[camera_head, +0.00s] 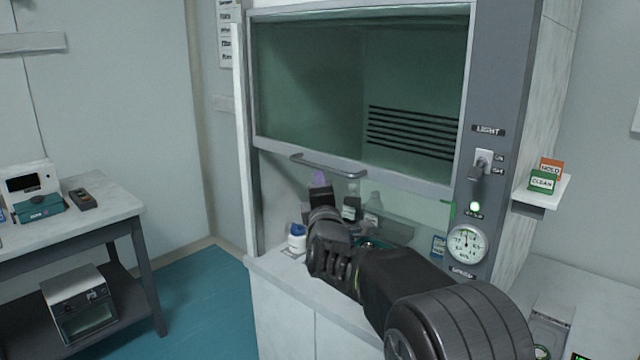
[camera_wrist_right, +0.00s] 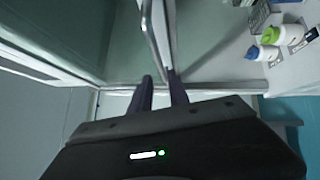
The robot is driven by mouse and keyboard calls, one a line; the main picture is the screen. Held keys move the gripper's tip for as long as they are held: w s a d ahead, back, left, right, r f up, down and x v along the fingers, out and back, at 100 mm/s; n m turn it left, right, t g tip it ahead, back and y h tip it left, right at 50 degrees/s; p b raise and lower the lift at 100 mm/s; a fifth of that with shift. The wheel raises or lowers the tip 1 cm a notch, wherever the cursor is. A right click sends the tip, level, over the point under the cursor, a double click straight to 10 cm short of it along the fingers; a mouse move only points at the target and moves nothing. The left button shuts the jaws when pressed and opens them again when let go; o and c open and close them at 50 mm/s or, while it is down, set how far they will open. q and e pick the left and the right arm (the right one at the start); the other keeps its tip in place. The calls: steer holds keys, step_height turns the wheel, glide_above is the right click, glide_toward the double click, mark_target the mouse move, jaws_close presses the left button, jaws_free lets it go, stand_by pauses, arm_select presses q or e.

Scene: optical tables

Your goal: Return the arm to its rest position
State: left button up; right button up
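My right arm reaches in from the lower right in the head view. Its dark gripper (camera_head: 320,190) is in front of the fume hood, just below the sash handle (camera_head: 328,166). In the right wrist view, the two fingers of this gripper (camera_wrist_right: 160,82) stand apart with a gap between them and nothing visibly held. The sash handle (camera_wrist_right: 153,32) runs just beyond the fingertips; I cannot tell whether they touch it. The glass sash (camera_head: 310,90) is partly raised, with an opening beneath it. My left gripper is not in view.
Bottles, including a white one with a blue cap (camera_head: 297,238), stand inside the hood near the gripper. A gauge (camera_head: 467,245) and a light switch (camera_head: 482,162) are on the right post. A side table (camera_head: 110,205) stands left, with open blue floor (camera_head: 205,310) between.

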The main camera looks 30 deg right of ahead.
stand_by(0.5)
steer(key=a+f+m+g+y, duration=0.2)
steer(key=a+f+m+y, duration=0.15)
steer(key=a+f, duration=0.4)
steer(key=a+f+m+g+y, duration=0.15)
steer(key=a+f+m, duration=0.3)
steer(key=f, duration=0.55)
steer(key=s+a+f+m+g+y, duration=0.1)
steer(key=s+a+f+m+g, duration=0.2)
steer(key=f, duration=0.6)
steer(key=s+a+f+g+y, duration=0.1)
steer(key=s+a+f, duration=0.35)
steer(key=f, duration=0.55)
steer(key=s+a+f+m+g+y, duration=0.2)
steer(key=s+a+f+m+g, duration=0.15)
steer(key=s+f, duration=1.1)
steer(key=s+a+f+g+y, duration=0.1)
steer(key=s+a+f+g, duration=0.1)
steer(key=s, duration=0.5)
steer(key=s+a+f+m+g+y, duration=0.1)
steer(key=s+a+f+g, duration=0.1)
steer(key=s+f, duration=0.2)
steer(key=s+a+f+m+g, duration=0.1)
steer(key=s+a+f+g, duration=0.1)
steer(key=s, duration=0.8)
steer(key=shift+s+a+f+y, duration=0.3)
steer(key=shift+f+y, duration=0.1)
steer(key=shift+f, duration=0.4)
steer(key=shift+d+g, duration=0.1)
steer(key=shift+g, duration=0.2)
